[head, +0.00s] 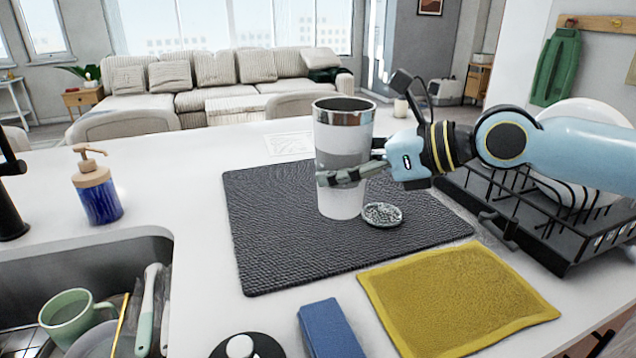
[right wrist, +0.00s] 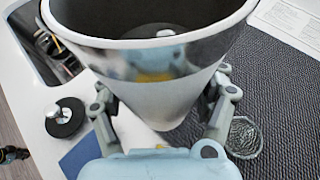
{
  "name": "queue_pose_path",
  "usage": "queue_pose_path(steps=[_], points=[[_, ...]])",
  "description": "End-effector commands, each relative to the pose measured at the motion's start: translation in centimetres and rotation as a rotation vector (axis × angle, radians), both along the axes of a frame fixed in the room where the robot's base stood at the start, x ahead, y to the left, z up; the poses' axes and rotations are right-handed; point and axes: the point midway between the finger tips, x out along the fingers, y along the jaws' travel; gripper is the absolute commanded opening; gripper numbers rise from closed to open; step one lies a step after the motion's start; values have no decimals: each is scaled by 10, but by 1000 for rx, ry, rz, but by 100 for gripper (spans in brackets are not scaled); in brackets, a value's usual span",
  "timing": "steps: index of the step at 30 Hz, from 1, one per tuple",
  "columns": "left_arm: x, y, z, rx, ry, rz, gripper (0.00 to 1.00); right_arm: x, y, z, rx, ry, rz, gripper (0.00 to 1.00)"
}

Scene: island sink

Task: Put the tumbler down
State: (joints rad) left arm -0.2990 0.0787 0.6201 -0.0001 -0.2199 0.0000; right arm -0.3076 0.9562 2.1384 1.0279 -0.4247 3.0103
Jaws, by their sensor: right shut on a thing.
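The tumbler (head: 342,190) is white with a grey band and a steel rim, and stands upright over the dark woven mat (head: 275,255). My right gripper (head: 350,174) comes in from the right and is shut around its middle. In the right wrist view the tumbler (right wrist: 165,88) sits between the two fingers (right wrist: 165,110), its open top toward the camera. I cannot tell whether its base touches the mat. A small speckled round dish (head: 383,215) lies on the mat just right of the tumbler's base. My left gripper is not in view.
A black dish rack (head: 545,235) stands at the right, under my right arm. A yellow cloth (head: 460,300) and a blue block (head: 330,330) lie in front. The sink (head: 90,265) and soap bottle (head: 97,190) are left. The mat's left part is clear.

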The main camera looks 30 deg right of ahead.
Motion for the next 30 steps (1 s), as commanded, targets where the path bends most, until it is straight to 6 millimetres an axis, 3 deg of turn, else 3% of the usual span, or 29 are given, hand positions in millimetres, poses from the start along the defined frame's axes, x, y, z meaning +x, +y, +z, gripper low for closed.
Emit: queue_pose_path(steps=[3,7,11,22,30], points=[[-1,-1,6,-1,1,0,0,-5,0,1,0,1,0,27],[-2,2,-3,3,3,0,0,0,1,-7,4,-1,-4,27],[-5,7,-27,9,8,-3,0,19,9,-22,10,-6,-4,27],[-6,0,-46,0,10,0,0,86,32,-60,9,0,-2,27],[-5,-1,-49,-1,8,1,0,104,37,-72,3,2,0,27]])
